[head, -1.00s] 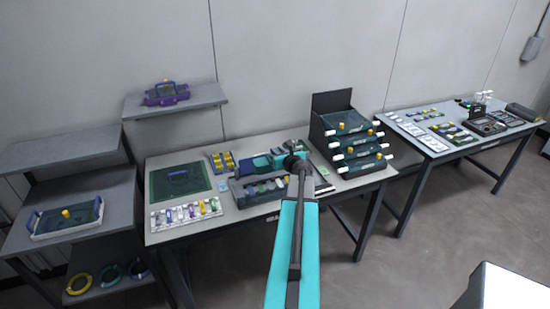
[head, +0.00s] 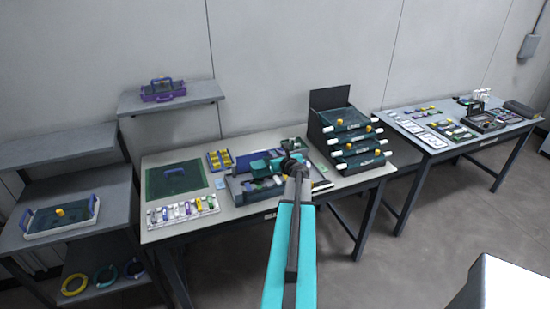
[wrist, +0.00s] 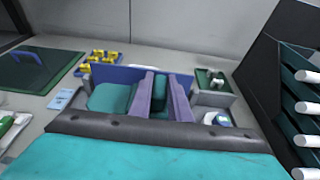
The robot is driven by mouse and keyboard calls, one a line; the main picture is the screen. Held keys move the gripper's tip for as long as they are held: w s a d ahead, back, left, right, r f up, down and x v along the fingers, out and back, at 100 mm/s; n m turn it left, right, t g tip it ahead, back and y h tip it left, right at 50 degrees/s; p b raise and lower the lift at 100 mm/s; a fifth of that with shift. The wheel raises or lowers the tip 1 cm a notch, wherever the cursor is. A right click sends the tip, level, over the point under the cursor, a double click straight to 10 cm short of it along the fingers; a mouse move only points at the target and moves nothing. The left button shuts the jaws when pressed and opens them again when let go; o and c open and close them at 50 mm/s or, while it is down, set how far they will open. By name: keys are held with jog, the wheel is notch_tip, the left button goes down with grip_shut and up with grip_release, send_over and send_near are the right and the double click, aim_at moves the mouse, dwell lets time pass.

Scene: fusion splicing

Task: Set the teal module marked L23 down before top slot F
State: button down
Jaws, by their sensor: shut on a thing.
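My gripper (wrist: 163,98) shows in the wrist view as two purple fingers. It is shut on a teal module (wrist: 160,108), seen in the narrow gap between them; its L23 mark cannot be read. In the head view my gripper (head: 270,164) is small, partly behind my arm, over the grey module rack (head: 236,190) on the middle table. A blue-purple panel (wrist: 104,72) stands just beyond the fingers in the wrist view. Slot letters, including F, are too small to read, and the fingers hide part of the rack.
A green mat (head: 160,190) with a blue handle lies left on the table. A tray of yellow pieces (head: 219,160) is behind the rack. A clear tray of coloured pieces (head: 157,222) sits at the front. A dark drawer stack (head: 325,118) stands close on the right.

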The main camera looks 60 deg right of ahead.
jog(key=shift+f+b, duration=0.4)
jog(key=shift+f, duration=0.2)
dwell(0.3)
jog(key=c, duration=1.6)
grip_release()
jog(key=shift+c, duration=0.2)
jog(key=shift+r, duration=0.1)
jog(key=shift+r+p, duration=0.6)
jog(key=shift+r, duration=0.05)
jog(key=b+v, duration=0.3)
jog(key=v, duration=0.9)
jog(key=shift+f, duration=0.15)
